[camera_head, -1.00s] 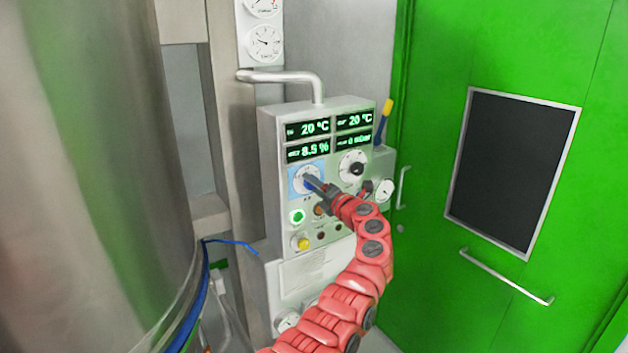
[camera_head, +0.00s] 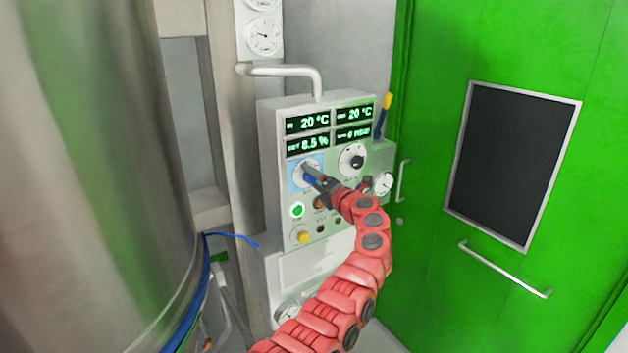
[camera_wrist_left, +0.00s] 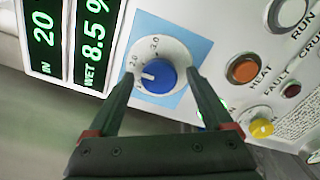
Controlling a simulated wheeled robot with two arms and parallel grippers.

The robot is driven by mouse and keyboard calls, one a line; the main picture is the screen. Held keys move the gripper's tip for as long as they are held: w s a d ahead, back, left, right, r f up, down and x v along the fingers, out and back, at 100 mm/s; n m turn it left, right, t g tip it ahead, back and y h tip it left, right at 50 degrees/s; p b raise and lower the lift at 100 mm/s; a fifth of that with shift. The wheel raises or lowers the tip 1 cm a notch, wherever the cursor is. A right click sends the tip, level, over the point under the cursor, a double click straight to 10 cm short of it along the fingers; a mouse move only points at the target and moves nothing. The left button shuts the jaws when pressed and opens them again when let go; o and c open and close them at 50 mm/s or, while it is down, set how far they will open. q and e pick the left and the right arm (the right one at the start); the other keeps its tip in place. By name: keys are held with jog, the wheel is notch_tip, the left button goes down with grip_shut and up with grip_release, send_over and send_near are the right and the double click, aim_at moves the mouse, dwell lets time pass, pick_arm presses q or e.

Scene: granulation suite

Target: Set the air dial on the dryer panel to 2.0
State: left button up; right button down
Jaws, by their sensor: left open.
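The dryer panel (camera_head: 345,215) is a pale grey box with four green displays along its top. The air dial is a blue knob on a white round scale (camera_head: 300,174) set on a light blue square. In the left wrist view the blue knob (camera_wrist_left: 158,77) shows whole, with a white pointer mark toward its left side. My left gripper (camera_head: 312,178) is in front of this dial. Its two dark fingers (camera_wrist_left: 160,88) are open and reach to either side of the knob in the picture. I cannot tell whether they touch it. My right gripper is not in view.
A black dial (camera_head: 353,160) is right of the blue one. A lit green button (camera_head: 297,210), an orange button (camera_wrist_left: 243,70) and a yellow knob (camera_head: 303,237) are close below. A large steel vessel (camera_head: 90,180) stands left, a green door (camera_head: 430,110) right.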

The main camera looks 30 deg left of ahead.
pick_arm(q)
jog(key=shift+d, duration=0.1)
jog(key=shift+s+d+f, duration=0.1)
jog(key=shift+s+d, duration=0.05)
jog(key=shift+d, duration=0.25)
jog(key=b+v, duration=0.6)
jog(key=v, duration=1)
jog(key=shift+d, duration=0.2)
jog(key=shift+s, duration=0.1)
